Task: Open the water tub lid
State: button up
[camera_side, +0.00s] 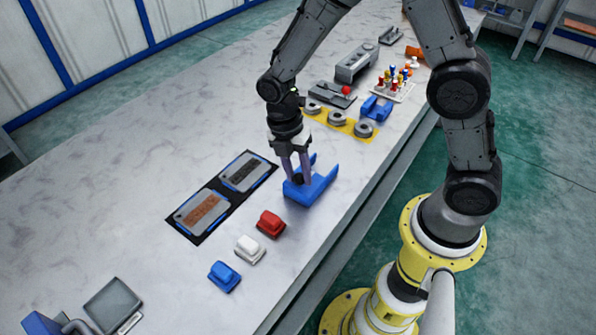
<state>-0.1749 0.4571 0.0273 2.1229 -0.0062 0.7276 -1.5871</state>
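Two flat, grey-topped tubs with blue edges lie on a black mat (187,229) in the middle of the table. The nearer tub (203,210) has an orange-brown panel on its lid; the farther tub (245,171) has a dark panel. Both lids look closed. I cannot read which one is the water tub. My gripper (297,179) points down to the right of the mat, at a blue cradle-shaped part (318,188). Something dark shows low between its fingers, and I cannot tell whether they grip it or the cradle.
Behind are a yellow plate (318,121) with grey rings, another blue cradle (377,108) and a peg tray (391,90). A grey tray (112,304) lies front left. The table's left side is clear.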

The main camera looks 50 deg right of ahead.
grip_shut()
dwell(1.1)
